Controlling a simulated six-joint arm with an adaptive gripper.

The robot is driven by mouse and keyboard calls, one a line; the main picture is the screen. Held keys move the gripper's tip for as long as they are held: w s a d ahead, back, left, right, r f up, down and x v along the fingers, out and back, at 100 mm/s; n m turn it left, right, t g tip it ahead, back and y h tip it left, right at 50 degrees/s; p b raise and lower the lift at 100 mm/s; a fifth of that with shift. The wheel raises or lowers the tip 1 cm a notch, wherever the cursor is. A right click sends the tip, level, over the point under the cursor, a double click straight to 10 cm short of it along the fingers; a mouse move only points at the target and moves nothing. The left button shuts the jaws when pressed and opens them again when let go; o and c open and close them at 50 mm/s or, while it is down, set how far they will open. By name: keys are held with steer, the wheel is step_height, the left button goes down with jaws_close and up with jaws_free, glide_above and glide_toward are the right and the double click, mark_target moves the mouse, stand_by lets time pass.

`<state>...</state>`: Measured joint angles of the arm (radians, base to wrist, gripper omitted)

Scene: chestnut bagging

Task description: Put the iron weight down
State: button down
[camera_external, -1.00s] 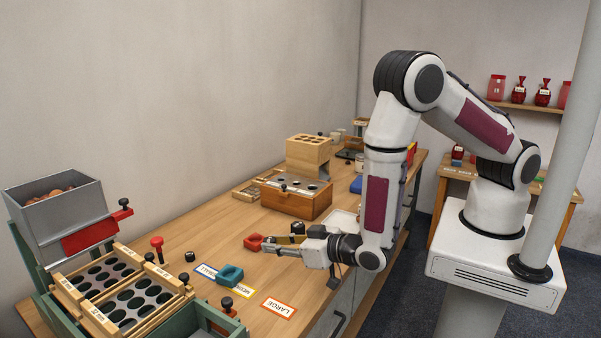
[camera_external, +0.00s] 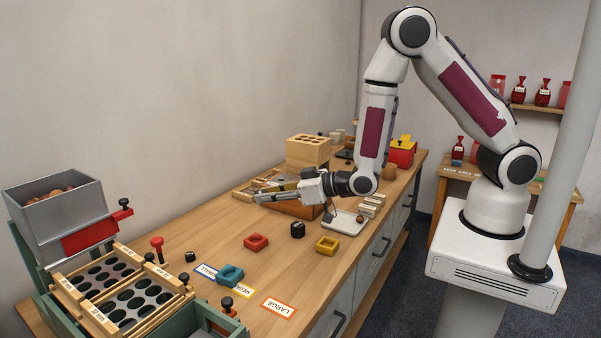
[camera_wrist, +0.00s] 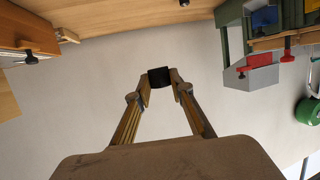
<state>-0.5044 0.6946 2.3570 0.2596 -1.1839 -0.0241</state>
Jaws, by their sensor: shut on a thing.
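My gripper (camera_wrist: 159,84) is shut on a small black block, which I take to be the iron weight (camera_wrist: 158,76), held between the fingertips in the wrist view. In the external view my gripper (camera_external: 262,192) points left, level, in front of or above the brown wooden box (camera_external: 300,210); the weight is too small to make out clearly there. A smaller black piece (camera_external: 190,256) stands farther left.
A white scale-like plate (camera_external: 343,222) lies right of the box. The grey hopper (camera_external: 58,215) and hole boards stand at left.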

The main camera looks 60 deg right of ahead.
steer(key=w+d+r+m+h, duration=0.1)
steer(key=d+r, duration=0.4)
steer(key=d, duration=0.6)
steer(key=w+d+r+m+h, duration=0.2)
steer(key=d+r, duration=0.4)
steer(key=d, duration=0.6)
steer(key=shift+w+d+h, duration=0.2)
steer(key=shift+w+h, duration=0.2)
steer(key=shift+w, duration=0.15)
steer(key=shift+a, duration=0.15)
